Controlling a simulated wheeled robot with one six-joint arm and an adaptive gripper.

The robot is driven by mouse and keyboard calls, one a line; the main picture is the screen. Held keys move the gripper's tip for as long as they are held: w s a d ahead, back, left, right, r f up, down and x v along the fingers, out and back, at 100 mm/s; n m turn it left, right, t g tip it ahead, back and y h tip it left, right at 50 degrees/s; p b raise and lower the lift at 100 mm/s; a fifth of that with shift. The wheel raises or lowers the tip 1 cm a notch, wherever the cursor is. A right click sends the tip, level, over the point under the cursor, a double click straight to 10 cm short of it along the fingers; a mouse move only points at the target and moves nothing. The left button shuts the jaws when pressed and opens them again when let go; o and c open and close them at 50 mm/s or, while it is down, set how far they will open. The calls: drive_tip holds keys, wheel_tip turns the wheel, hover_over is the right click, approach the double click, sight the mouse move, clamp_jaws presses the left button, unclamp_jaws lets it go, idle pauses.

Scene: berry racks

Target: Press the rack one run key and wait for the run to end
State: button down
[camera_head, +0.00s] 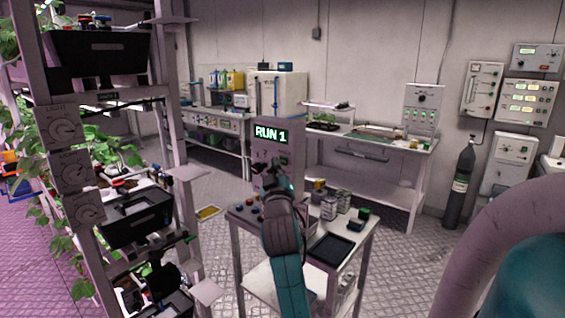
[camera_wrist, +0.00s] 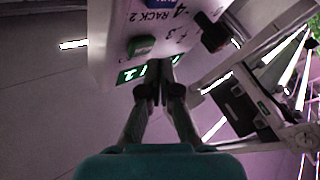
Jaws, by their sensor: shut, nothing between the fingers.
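In the wrist view the panel (camera_wrist: 108,25) appears upside down, with a green key (camera_wrist: 140,45), a blue key (camera_wrist: 154,2) at the top edge, a dark knob (camera_wrist: 212,34) and a "RACK 2" label. I cannot read a rack one label. My gripper (camera_wrist: 155,85) is shut and empty, its tips in front of the green display (camera_wrist: 130,76), beside the green key. I cannot tell whether they touch the panel. In the head view my arm hides the lower panel.
The cart top (camera_head: 240,212) holds small coloured items, jars (camera_head: 329,207) and a black tray (camera_head: 331,249). A plant rack (camera_head: 180,120) stands close on the left. A white bench (camera_head: 385,141) and a gas cylinder (camera_head: 462,185) are behind. Open floor lies to the right.

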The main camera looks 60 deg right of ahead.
drive_tip(key=shift+w+a, duration=0.2)
drive_tip(key=shift+a, duration=0.6)
drive_tip(key=shift+w+a, duration=0.2)
drive_tip(key=shift+a, duration=0.65)
drive_tip(key=shift+w+a, duration=0.2)
drive_tip(key=shift+a, duration=0.6)
drive_tip(key=w+a+f+n+t+y, duration=0.25)
drive_tip(key=a+f+t+y, duration=0.2)
drive_tip(key=a+f, duration=0.85)
drive_tip(key=s+a+f+n+t+y, duration=0.1)
drive_tip(key=s+a+f+n+y, duration=0.15)
drive_tip(key=a+f, duration=0.45)
drive_tip(key=s+a+f+n+y, duration=0.1)
drive_tip(key=s+a+f+y, duration=0.25)
drive_tip(key=a+f, duration=0.4)
drive_tip(key=s+a+f+y, duration=0.5)
drive_tip(key=s+a+f, duration=0.3)
drive_tip(key=s+a, duration=0.3)
drive_tip(key=s+a+g+y, duration=0.1)
drive_tip(key=s+a+y, duration=0.2)
drive_tip(key=s, duration=1.3)
drive_tip(key=shift+a+n, duration=0.3)
drive_tip(key=shift+a, duration=0.2)
